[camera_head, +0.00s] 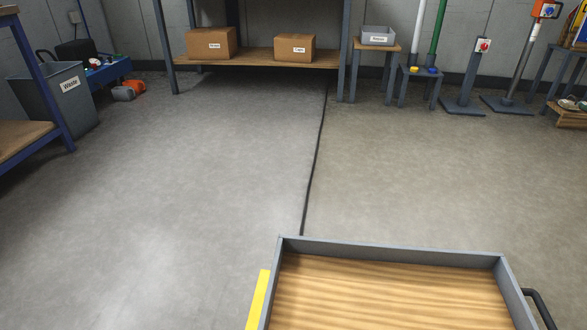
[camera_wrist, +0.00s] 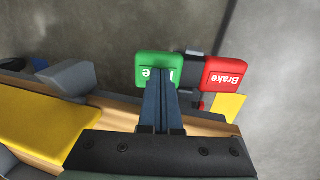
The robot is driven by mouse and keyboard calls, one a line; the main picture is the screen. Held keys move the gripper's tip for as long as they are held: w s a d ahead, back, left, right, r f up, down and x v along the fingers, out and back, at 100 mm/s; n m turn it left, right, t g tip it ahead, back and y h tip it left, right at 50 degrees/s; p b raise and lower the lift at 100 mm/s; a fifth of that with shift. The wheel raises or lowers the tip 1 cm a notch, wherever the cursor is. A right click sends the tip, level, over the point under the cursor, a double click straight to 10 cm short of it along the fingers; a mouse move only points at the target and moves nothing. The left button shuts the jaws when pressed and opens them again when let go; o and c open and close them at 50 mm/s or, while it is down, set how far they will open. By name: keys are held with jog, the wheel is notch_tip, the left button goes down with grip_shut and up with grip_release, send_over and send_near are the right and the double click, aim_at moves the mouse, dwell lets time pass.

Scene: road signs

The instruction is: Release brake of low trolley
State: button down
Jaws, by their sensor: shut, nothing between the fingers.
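The low trolley (camera_head: 390,290) has a wooden deck inside a raised grey rim. It fills the lower right of the head view, with a black handle (camera_head: 540,308) at its right side. In the wrist view a green pad (camera_wrist: 147,66) and a red pad (camera_wrist: 226,74) sit side by side on a dark mount. The red one reads "Brake", upside down; most of the green one's lettering is hidden by my fingers. My gripper (camera_wrist: 159,84) is shut and empty, its tips over the green pad. I cannot tell whether they touch it. My gripper is outside the head view.
A yellow strip (camera_head: 259,300) runs along the trolley's left side. A dark line (camera_head: 315,150) crosses the open floor. A waste bin (camera_head: 62,95) stands at the left, a shelf with boxes (camera_head: 211,43) at the back, and posts and stools at the back right.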

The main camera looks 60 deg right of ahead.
jog(key=shift+s+d+f+t+p, duration=0.1)
jog(key=shift+s+t+p, duration=0.15)
jog(key=shift+t+p, duration=0.25)
jog(key=shift+s+d+f+t+y+p, duration=0.15)
jog(key=shift+s+t+y+p, duration=0.25)
jog(key=shift+t+p, duration=0.35)
jog(key=shift+s+f+t+y+p, duration=0.3)
jog(key=shift+f+t+p, duration=0.15)
jog(key=shift+t+p, duration=0.2)
jog(key=shift+d+f, duration=0.1)
jog(key=shift+f, duration=0.15)
jog(key=shift+s+f, duration=0.1)
jog(key=shift+f, duration=0.1)
jog(key=shift+r+p, duration=0.15)
jog(key=shift+p, duration=0.2)
jog(key=s+d+r+p, duration=0.1)
jog(key=s+r+p, duration=0.2)
jog(key=r+p, duration=0.7)
notch_tip(320, 180, up, 4)
jog(key=shift+f+p, duration=0.2)
jog(key=shift+p, duration=0.2)
jog(key=shift+d, duration=0.1)
